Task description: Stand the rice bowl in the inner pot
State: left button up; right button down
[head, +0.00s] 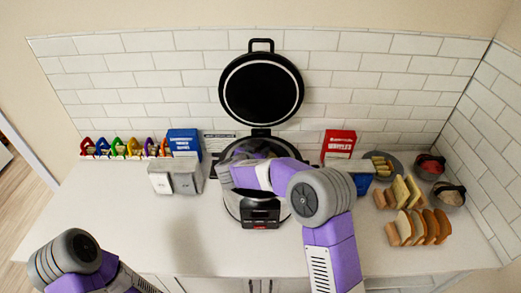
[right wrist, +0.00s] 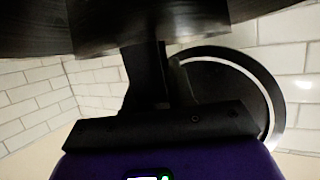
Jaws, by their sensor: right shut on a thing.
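The cooker (head: 260,217) stands in the middle of the counter with its round black lid (head: 261,88) raised. The inner pot (head: 229,188) shows only at its rim, behind my right arm. My right gripper (head: 234,170) is over the pot's opening, largely hidden by my own wrist. In the right wrist view it is shut on a dark, grained thing that spans the top edge, seemingly the rice bowl (right wrist: 215,18). I cannot tell whether the bowl touches the pot. My left arm is at lower left; its gripper is out of view.
A pale two-part container (head: 175,180) and a blue box (head: 184,142) stand left of the cooker, beyond them a row of colourful holders (head: 125,148). A red box (head: 339,145), bread slices (head: 418,227) and small bowls (head: 449,194) are at right. The front-left counter is clear.

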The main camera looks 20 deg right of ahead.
jog(key=c, duration=1)
grip_release()
jog(key=shift+f, duration=0.3)
jog(key=shift+o, duration=0.2)
jog(key=shift+s, duration=0.1)
jog(key=shift+r, duration=0.1)
jog(key=r+v, duration=0.1)
jog(key=v, duration=1.1)
jog(key=shift+r, duration=0.2)
